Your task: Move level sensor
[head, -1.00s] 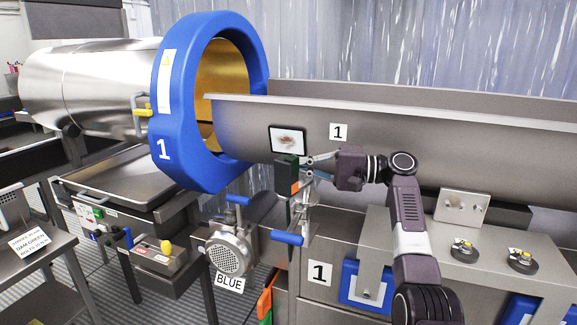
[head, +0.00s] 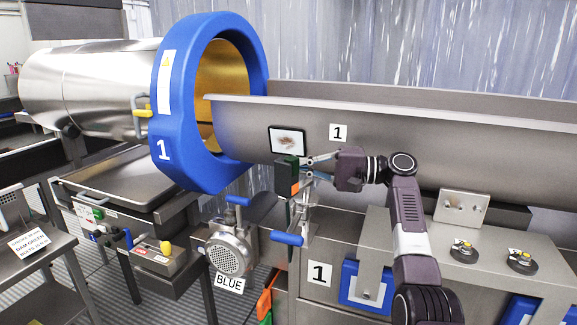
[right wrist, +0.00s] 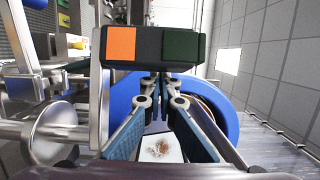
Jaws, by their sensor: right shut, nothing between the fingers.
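A small dark box with green and orange faces (head: 289,172), which I take to be the level sensor, is mounted on a metal bracket in front of the grey trough. In the right wrist view the same box (right wrist: 150,47) spans the top middle, orange on the left and dark green on the right. My right gripper (head: 312,167) is just to the right of the box, its fingers pointing at it. It is shut with nothing between its fingers; contact with the box cannot be told. My left gripper is not in view.
The grey trough (head: 420,150) runs behind the gripper, with a small screen (head: 287,141) on its side. The blue drum ring (head: 178,105) stands to the left. A blue-handled valve (head: 287,238) and a motor (head: 229,252) sit below the box. Free floor shows at the lower left.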

